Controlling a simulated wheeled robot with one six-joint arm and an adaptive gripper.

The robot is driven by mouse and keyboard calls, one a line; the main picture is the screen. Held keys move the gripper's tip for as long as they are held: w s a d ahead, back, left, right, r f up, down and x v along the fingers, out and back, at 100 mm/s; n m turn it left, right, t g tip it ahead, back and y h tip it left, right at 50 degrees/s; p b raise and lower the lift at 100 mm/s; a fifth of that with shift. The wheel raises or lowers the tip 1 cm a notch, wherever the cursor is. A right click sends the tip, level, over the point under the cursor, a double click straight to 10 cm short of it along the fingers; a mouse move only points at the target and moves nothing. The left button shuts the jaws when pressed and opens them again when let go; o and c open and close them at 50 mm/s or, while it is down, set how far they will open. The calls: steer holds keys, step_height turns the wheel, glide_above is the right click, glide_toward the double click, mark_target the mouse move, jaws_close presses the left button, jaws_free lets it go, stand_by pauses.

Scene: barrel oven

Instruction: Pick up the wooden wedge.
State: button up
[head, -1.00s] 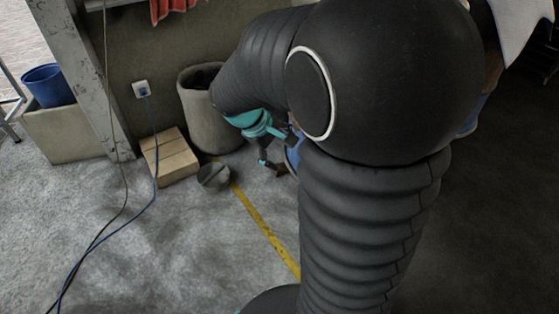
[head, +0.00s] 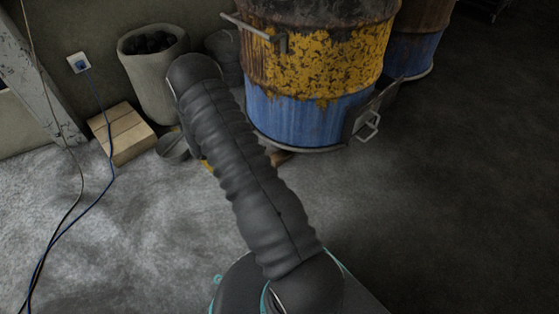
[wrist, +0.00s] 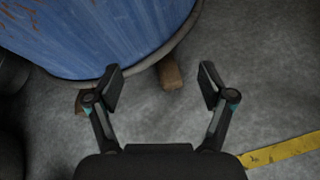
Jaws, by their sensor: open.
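A brown wooden wedge (wrist: 171,74) lies on the grey floor against the lower rim of the blue barrel in the wrist view. My gripper (wrist: 160,84) is open and empty, with the wedge beyond the fingertips and between their lines, a little right of middle. A second brown wooden piece (wrist: 81,103) shows partly behind the left finger. In the head view a bit of brown wood (head: 281,158) shows at the barrel's foot beside my arm; I cannot tell which piece it is. My gripper is hidden behind my arm there.
The rusty yellow-and-blue barrel (head: 308,118) stands close, with a metal latch (head: 368,124) at its right. A bin of dark lumps (head: 152,75), a cardboard box (head: 122,134) and a small round pot (head: 172,147) stand at left. A yellow floor line (wrist: 283,150) lies right. Cables cross the left floor.

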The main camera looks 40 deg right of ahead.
mark_target(282, 154)
steer(key=f+n, duration=0.1)
steer(key=f, duration=0.3)
steer(key=f+n+t, duration=0.1)
steer(key=f, duration=0.4)
steer(key=d+f+n+b, duration=0.1)
steer(key=f, duration=0.3)
steer(key=shift+s+d+f+n+h, duration=0.1)
steer(key=shift+s+f+n+h, duration=0.1)
steer(key=shift+f+n+h, duration=0.15)
steer(key=shift+d+f, duration=0.25)
steer(key=b+x, duration=0.1)
steer(key=x, duration=0.7)
steer(key=shift+w, duration=0.1)
steer(key=shift+b+x, duration=0.5)
steer(key=shift+x, duration=2.1)
steer(key=shift+w+a+f, duration=0.1)
steer(key=shift+w+f, duration=0.1)
steer(key=c, duration=1.1)
